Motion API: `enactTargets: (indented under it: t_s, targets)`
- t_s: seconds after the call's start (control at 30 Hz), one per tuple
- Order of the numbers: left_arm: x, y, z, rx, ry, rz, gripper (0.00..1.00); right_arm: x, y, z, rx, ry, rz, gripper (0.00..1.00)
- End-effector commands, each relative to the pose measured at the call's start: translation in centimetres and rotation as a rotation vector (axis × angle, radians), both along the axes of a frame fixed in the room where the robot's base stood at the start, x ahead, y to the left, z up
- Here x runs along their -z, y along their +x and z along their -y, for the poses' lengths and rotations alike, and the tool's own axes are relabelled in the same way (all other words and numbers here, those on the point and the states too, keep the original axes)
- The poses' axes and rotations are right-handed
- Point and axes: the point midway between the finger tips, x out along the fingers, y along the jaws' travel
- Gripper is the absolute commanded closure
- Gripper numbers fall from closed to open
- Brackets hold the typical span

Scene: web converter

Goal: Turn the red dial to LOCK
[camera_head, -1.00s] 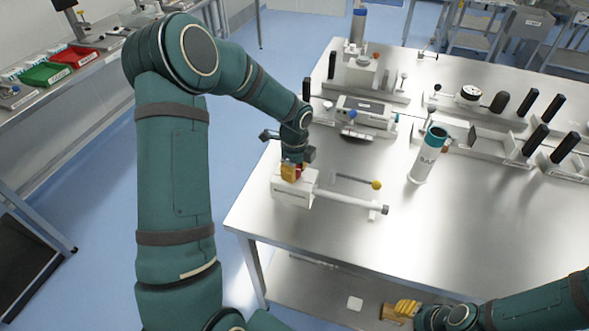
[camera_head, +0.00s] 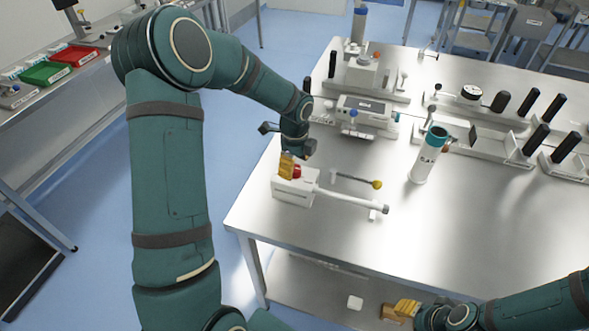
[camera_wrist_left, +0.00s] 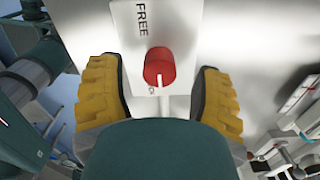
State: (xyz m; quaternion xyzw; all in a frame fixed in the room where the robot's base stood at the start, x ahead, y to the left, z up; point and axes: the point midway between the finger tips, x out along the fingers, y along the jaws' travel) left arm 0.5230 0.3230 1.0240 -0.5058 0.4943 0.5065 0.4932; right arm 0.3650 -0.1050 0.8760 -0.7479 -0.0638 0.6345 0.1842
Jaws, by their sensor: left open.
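The red dial (camera_head: 297,171) sits on a white block (camera_head: 294,190) with a rod, near the table's left edge. My left gripper (camera_head: 288,165) is open over the dial. Its yellow fingers stand on either side of the dial in the wrist view, with gaps to both. My right gripper (camera_head: 400,309) is low by the table's front; its finger opening is unclear.
A yellow-knobbed lever (camera_head: 376,184) stands right of the block. A white bottle with a teal lid (camera_head: 429,153) stands farther right. A grey-white device (camera_head: 363,116) is behind. The steel table (camera_head: 480,235) is clear at front right.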

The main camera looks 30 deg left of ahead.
Motion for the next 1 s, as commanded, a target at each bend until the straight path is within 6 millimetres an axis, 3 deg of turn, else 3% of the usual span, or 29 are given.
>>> enactTargets:
  t_s: [0.2,0.43,0.63,1.0]
  targets:
    - [-4.7,0.1,0.0,0.0,0.001,0.005,0.34,0.0,0.0,0.0,0.0,0.0,0.0,0.56]
    - [-8.3,0.0,0.0,0.0,0.001,0.001,0.34,0.0,0.0,0.0,0.0,0.0,0.0,0.56]
    - [-9.6,0.0,0.0,0.001,0.0,-0.001,0.34,0.0,0.0,0.0,0.0,0.0,0.0,0.56]
    - [-9.6,0.0,0.0,0.0,0.0,-0.001,0.34,0.0,0.0,0.0,0.0,0.0,0.0,0.56]
